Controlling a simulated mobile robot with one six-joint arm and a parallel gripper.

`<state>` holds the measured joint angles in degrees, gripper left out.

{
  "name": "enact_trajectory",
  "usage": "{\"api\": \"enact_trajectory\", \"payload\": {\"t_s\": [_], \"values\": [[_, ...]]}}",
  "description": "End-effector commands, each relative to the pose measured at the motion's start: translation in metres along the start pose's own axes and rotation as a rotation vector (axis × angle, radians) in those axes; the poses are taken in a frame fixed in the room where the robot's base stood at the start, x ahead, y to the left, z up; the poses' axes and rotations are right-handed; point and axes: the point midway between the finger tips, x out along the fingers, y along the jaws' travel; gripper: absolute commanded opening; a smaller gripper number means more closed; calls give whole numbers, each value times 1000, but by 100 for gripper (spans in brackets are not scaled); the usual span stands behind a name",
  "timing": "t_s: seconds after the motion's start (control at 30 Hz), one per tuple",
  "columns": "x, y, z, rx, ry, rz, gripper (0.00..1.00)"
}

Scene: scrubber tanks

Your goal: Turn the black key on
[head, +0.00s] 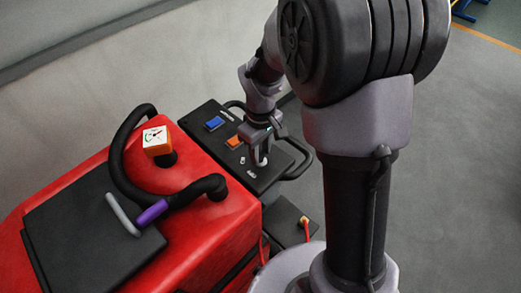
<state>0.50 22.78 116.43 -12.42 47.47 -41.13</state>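The black control panel (217,146) lies at the rear of the red scrubber machine (222,220). My gripper (261,160) points down at the right part of this panel, close to its surface. I cannot make out the black key; it is either hidden by the gripper or too small and dark against the panel. A small pale shape shows at the fingertips, and I cannot tell what it is. Whether the fingers are open or shut does not show.
The panel also carries a blue square (214,123), an orange square (234,142) and small pale marks. Black handles (296,158) curve off its right side. A black hose (121,158), an orange box (156,141) and a purple-gripped lever (151,212) sit on the machine. Grey floor is clear at right.

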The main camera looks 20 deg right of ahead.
Motion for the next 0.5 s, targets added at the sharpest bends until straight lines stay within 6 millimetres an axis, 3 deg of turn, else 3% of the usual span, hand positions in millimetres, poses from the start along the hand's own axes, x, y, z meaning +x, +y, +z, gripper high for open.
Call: {"api": "enact_trajectory", "payload": {"t_s": [0.03, 0.1, 0.5], "values": [[0, 0, 0, 0, 0, 0, 9], [0, 0, 0, 0, 0, 0, 0], [0, 0, 0, 85, 1, 0, 0]]}}
